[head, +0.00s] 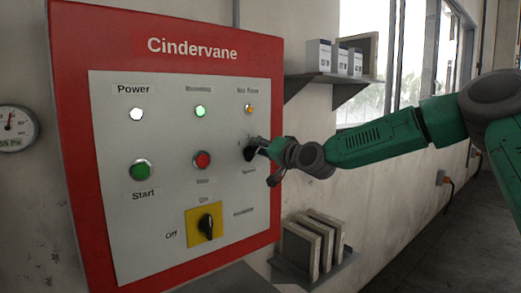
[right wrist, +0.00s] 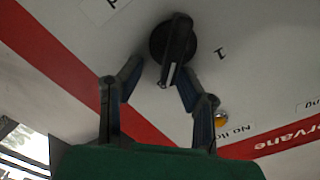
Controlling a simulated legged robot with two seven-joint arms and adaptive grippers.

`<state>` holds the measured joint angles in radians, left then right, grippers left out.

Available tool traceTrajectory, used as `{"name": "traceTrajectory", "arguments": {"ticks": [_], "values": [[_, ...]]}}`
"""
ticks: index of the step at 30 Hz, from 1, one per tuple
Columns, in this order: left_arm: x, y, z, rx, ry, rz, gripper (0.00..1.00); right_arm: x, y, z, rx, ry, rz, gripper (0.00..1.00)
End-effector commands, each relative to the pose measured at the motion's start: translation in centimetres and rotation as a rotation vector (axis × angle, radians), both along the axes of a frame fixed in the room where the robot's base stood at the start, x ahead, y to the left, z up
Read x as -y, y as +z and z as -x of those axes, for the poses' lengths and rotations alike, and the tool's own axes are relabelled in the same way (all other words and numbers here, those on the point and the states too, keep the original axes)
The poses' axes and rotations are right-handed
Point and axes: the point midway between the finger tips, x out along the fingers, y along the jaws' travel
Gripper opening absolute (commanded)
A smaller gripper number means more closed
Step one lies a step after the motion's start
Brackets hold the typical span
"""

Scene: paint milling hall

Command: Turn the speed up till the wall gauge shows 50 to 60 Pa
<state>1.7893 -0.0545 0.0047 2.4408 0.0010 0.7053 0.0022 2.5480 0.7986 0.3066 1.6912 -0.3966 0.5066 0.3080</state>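The black speed knob (head: 249,153) is on the grey face of the red-framed Cindervane panel (head: 165,215). In the right wrist view the knob (right wrist: 172,42) has a raised bar grip pointing down and slightly left. My right gripper (head: 266,161) is at the knob, partly covering it. In the wrist view its fingers (right wrist: 158,72) are apart; one is close against or just beside the bar, the other stands clear. I cannot tell whether they touch. The round wall gauge (head: 18,126) is cut by the left edge; its blurred readout looks like 55 Pa. My left gripper is out of view.
Panel lamps glow white (head: 136,114), green (head: 200,111) and amber (head: 250,108). A green start button (head: 140,171), a red button (head: 202,160) and a yellow-backed rotary switch (head: 207,225) are nearby. A shelf with boxes (head: 319,56) and a lower rack of panels (head: 312,243) stand right of the panel.

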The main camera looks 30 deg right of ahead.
Motion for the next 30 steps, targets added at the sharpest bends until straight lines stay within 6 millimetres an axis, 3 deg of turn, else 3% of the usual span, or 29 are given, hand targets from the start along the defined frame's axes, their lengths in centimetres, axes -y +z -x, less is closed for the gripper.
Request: {"name": "traceTrajectory", "arguments": {"ticks": [5, 18, 24, 30], "values": [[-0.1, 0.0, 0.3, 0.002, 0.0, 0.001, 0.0, 0.0, 0.1, 1.3, 0.0, 0.0, -0.001, 0.32], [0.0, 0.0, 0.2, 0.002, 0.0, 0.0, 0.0, 1.0, -0.2, 9.2, 0.0, 0.001, -0.004, 0.32], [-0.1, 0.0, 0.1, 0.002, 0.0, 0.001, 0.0, 1.2, -0.3, 10.9, -0.002, 0.0, -0.003, 0.32], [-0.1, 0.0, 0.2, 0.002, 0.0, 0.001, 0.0, 1.1, -0.4, 11.4, -0.003, 0.0, -0.001, 0.32]]}}
